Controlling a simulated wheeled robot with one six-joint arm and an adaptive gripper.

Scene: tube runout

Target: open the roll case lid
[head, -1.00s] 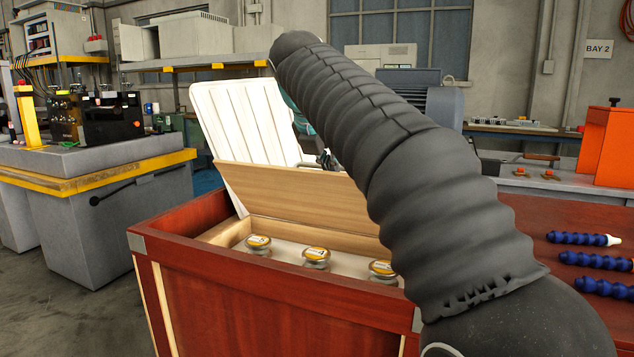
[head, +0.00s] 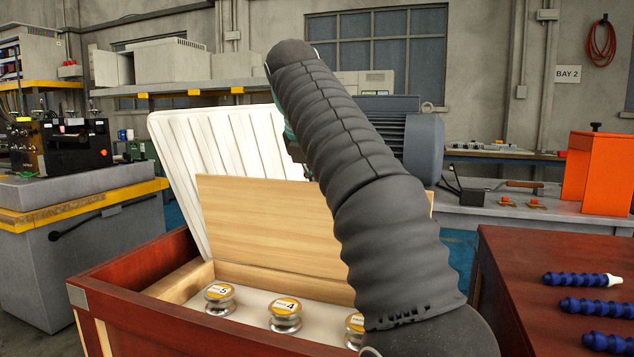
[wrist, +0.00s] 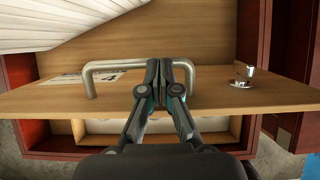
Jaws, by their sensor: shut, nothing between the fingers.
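The roll case (head: 170,295) is a dark red wooden box. Its lid (head: 265,225) is a pale wood panel, tilted up steeply along the far side, so the case is open. In the wrist view the lid (wrist: 215,102) carries a metal bar handle (wrist: 108,66) and a small metal knob (wrist: 243,74). My gripper (wrist: 170,66) is shut and empty, its fingers overlapping the right part of the handle in the picture; whether they touch it I cannot tell. In the head view my gripper is hidden behind the lid and my arm.
Labelled metal rolls (head: 285,314) stand inside the case; one is partly behind my arm. A white ribbed panel (head: 235,150) leans behind the lid. Blue ribbed tubes (head: 597,306) lie on a red table (head: 510,265) at the right. A grey workbench (head: 95,240) stands left.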

